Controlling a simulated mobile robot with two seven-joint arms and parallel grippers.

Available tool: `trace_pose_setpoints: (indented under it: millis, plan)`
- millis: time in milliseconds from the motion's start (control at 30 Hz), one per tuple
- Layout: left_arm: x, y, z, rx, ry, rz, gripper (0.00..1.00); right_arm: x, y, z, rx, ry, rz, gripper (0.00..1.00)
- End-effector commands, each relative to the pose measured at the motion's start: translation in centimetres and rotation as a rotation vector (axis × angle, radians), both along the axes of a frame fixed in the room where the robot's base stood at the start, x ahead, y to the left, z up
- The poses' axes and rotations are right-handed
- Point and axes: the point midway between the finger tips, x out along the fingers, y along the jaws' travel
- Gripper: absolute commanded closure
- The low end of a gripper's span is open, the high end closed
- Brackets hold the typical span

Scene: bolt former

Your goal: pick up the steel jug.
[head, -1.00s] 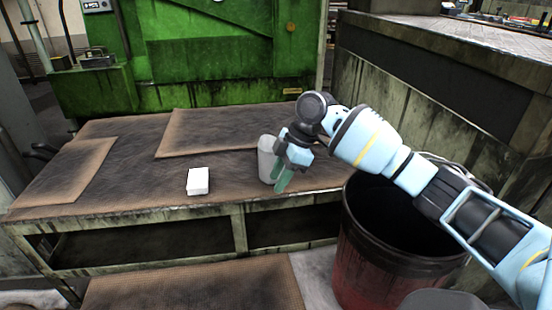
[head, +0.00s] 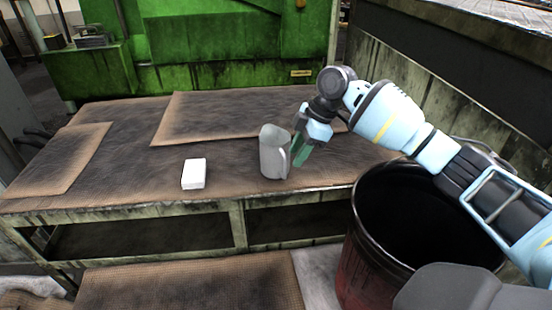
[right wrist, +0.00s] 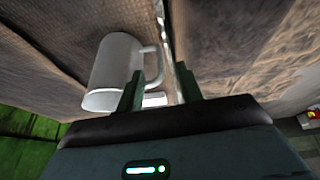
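The steel jug (head: 272,155) stands upright near the front edge of the workbench, a plain grey cylinder with its handle on the right. It also shows in the right wrist view (right wrist: 112,65), with its handle toward the fingers. My right gripper (head: 300,153) is at the jug's right side, by the handle, fingers pointing down. In the right wrist view its two green fingers (right wrist: 160,88) are apart, with the handle showing partly between them. I cannot tell whether they touch it. My left gripper is not in view.
A white box (head: 194,173) lies on the workbench (head: 110,200) left of the jug. A large dark bin (head: 375,270) stands at the bench's right front, below my right arm. Brown mats (head: 62,160) lie on the bench. A green machine (head: 230,45) stands behind.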

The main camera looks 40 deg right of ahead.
Motion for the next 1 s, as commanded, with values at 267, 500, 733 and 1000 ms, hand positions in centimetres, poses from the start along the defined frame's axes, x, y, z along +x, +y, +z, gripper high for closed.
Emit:
trace_pose_setpoints:
  millis: [267, 500, 733, 1000]
  plan:
    - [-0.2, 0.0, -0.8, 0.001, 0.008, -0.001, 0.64, 0.3, 0.4, -1.3, 0.0, 0.001, 0.0, 0.64]
    - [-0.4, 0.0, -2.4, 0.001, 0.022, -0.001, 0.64, 0.8, 1.1, -3.6, 0.001, 0.003, 0.0, 0.64]
    - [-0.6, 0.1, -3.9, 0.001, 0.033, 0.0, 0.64, 1.5, 2.0, -6.0, 0.0, 0.002, 0.001, 0.64]
    - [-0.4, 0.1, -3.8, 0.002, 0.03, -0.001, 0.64, 1.5, 2.1, -5.9, 0.0, 0.0, 0.001, 0.67]
